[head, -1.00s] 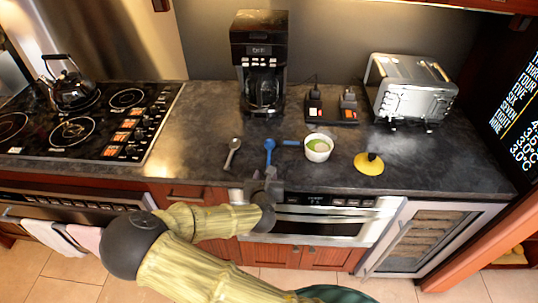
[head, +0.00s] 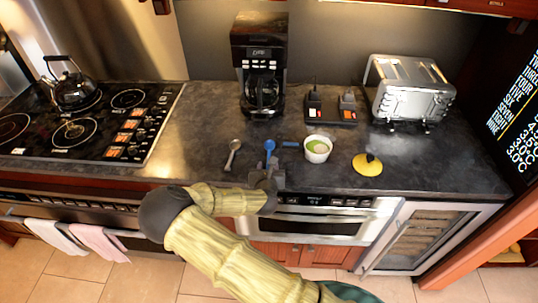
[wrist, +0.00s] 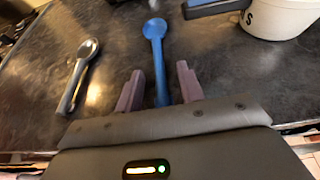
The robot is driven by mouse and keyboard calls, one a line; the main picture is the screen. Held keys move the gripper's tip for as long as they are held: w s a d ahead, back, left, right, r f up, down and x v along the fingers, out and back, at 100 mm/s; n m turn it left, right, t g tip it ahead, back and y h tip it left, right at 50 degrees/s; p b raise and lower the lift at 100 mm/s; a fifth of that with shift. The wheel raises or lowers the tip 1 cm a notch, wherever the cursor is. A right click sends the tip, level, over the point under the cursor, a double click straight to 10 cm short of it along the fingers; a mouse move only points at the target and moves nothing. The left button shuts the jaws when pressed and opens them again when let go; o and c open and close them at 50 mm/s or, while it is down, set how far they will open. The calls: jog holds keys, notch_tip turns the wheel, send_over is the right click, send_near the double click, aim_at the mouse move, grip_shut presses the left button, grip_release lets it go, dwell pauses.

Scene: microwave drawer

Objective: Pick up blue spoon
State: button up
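The blue spoon (head: 269,146) lies on the dark counter between a metal spoon and a white bowl. In the wrist view the blue spoon (wrist: 156,50) points away from me, its bowl end far and its handle running back between my fingers. My gripper (wrist: 160,88) is open, with one finger on each side of the handle and a gap to each. In the head view my gripper (head: 268,172) is at the counter's front edge, covering the near end of the spoon. I cannot tell its exact height above the counter.
A metal spoon (head: 233,152) lies to the left. A yellow lid (head: 367,165), coffee maker (head: 260,70) and toaster (head: 408,90) stand further off.

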dwell(0.5)
grip_shut()
jog(key=shift+r, duration=0.1)
notch_tip(320, 180, up, 10)
jog(key=b, duration=0.1)
dwell(0.4)
jog(key=shift+w, duration=0.1)
dwell(0.4)
